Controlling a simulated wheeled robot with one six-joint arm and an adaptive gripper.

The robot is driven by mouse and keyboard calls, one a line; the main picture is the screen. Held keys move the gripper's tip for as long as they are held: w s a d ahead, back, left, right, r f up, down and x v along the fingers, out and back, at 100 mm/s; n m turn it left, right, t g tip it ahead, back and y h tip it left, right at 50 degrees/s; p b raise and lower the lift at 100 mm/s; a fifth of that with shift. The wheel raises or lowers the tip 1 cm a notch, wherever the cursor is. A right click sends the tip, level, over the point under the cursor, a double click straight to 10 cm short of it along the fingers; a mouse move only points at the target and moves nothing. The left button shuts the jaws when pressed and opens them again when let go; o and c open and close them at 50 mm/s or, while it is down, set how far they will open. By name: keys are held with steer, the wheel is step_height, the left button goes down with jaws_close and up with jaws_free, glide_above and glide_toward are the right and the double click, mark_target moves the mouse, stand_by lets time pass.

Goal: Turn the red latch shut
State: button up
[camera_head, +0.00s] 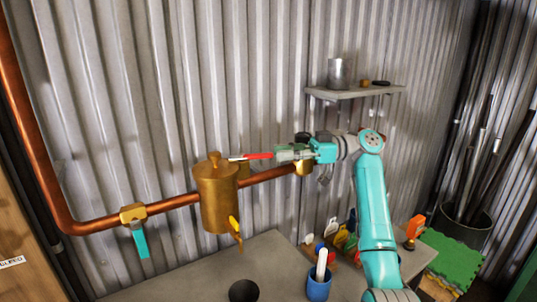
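The red latch (259,156) is a slim red lever lying nearly level above the copper pipe (262,177), with a pale tip at its left end near the brass vessel (217,197). My gripper (283,154) comes from the right, and its fingers meet or overlap the latch's right end. I cannot tell whether they are closed on it. The latch's pivot is hidden; a brass fitting (302,168) sits on the pipe just below my gripper.
A teal-handled valve (140,240) hangs on the pipe at left. A yellow-handled tap (235,227) is below the vessel. A shelf (350,94) with a metal can is above right. Below, a grey bench (205,277) holds a blue cup (319,285) and colored items.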

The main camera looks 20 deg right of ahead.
steer(key=s+d, duration=0.1)
steer(key=d, duration=0.5)
steer(key=shift+s+d, duration=0.1)
